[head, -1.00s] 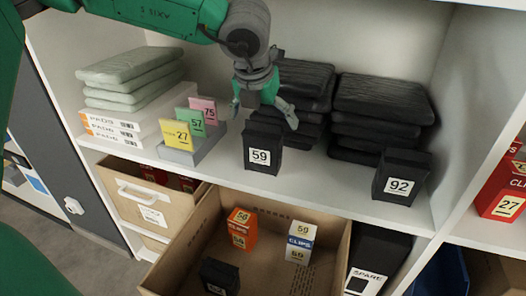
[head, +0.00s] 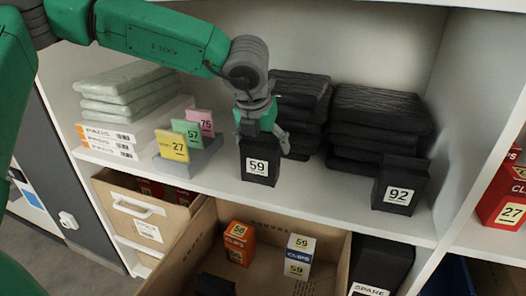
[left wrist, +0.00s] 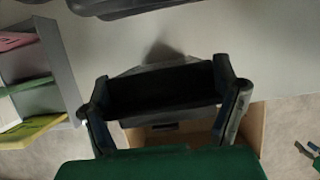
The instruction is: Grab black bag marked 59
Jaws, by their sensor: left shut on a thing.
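The black bag marked 59 (head: 260,168) is upright at the shelf's front part in the head view, its white label facing out. My left gripper (head: 262,140) comes down from above and is shut on the bag's upper part. In the left wrist view the dark bag (left wrist: 162,88) lies between the two fingers of the gripper (left wrist: 165,105). I cannot tell whether the bag's base still touches the shelf.
A black bag marked 92 (head: 399,185) stands to the right. Stacked black packs (head: 375,115) are behind. Coloured cards marked 27, 57 and 75 (head: 187,135) stand in a grey holder to the left. Below is an open carton (head: 185,240) with small boxes. The shelf (head: 320,185) is clear between the bags.

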